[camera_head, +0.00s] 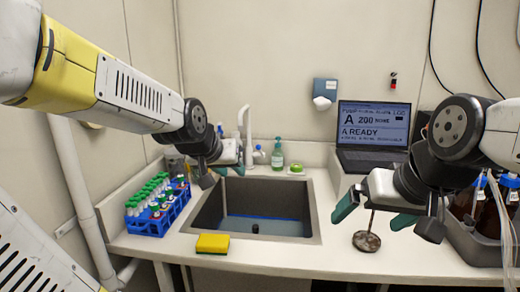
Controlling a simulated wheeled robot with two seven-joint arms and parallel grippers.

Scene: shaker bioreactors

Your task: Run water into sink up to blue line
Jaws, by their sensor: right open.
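The grey sink (314,218) is set in the white counter at the centre. A thin blue line (265,217) runs across its inside back wall. The area below the line looks blue-grey; I cannot tell whether it is water. A small dark upright piece (255,228) stands in the basin. The white faucet (243,122) rises behind the sink's back left. My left gripper (224,174) is just in front of the faucet, hiding its lower part. I cannot tell whether it touches it or how its jaws stand. My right gripper (374,213) is open and empty, right of the sink.
A blue rack (152,224) of capped tubes stands left of the sink. A yellow sponge (212,243) lies at its front edge. A green soap bottle (277,155) stands behind. A round-based stand (367,241) is below my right gripper. A laptop (374,128) and brown bottles (487,212) are right.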

